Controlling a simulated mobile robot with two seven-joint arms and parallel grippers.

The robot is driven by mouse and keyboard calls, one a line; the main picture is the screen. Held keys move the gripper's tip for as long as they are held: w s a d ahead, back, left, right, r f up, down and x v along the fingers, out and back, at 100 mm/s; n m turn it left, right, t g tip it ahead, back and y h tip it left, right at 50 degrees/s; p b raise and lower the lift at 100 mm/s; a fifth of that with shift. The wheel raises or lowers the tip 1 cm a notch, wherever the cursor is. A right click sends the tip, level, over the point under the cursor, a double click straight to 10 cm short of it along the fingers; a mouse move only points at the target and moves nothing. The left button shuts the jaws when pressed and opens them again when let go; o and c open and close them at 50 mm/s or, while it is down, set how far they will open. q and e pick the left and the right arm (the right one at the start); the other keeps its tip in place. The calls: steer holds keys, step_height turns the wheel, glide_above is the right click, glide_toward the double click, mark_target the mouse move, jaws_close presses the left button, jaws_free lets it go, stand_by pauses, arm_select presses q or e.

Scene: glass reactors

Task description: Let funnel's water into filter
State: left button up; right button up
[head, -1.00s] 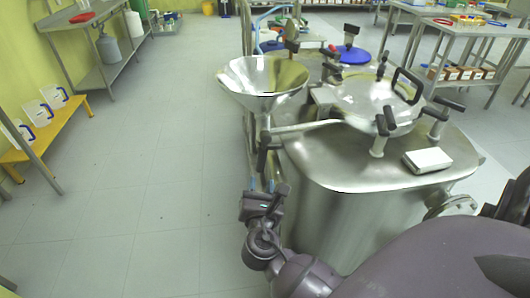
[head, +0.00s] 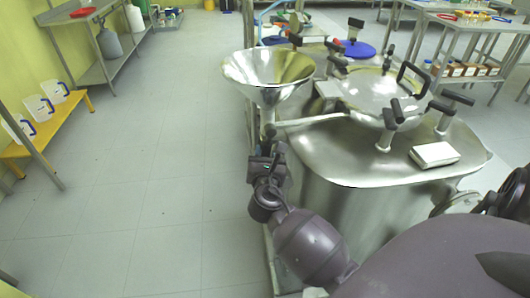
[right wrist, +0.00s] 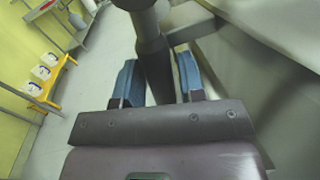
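The steel funnel (head: 268,75) stands at the left side of the steel filter vessel (head: 400,160), its stem running down to a pipe. In the head view my right gripper (head: 268,150) is just below the funnel stem, where the dark valve handle (right wrist: 156,70) is mostly hidden. The funnel's inside shows shiny metal; I cannot tell the water level. My left gripper is not in view.
The filter's lid (head: 375,95) has several black-knobbed clamps. A small white box (head: 434,154) lies on the filter's top. A yellow bench (head: 50,125) with white jugs stands at the left wall. The floor left of the funnel is clear.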

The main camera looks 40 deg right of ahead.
steer(key=shift+w+d, duration=0.2)
steer(key=shift+w, duration=0.05)
steer(key=shift+c, duration=0.2)
jaws_close()
steer(key=shift+r, duration=0.1)
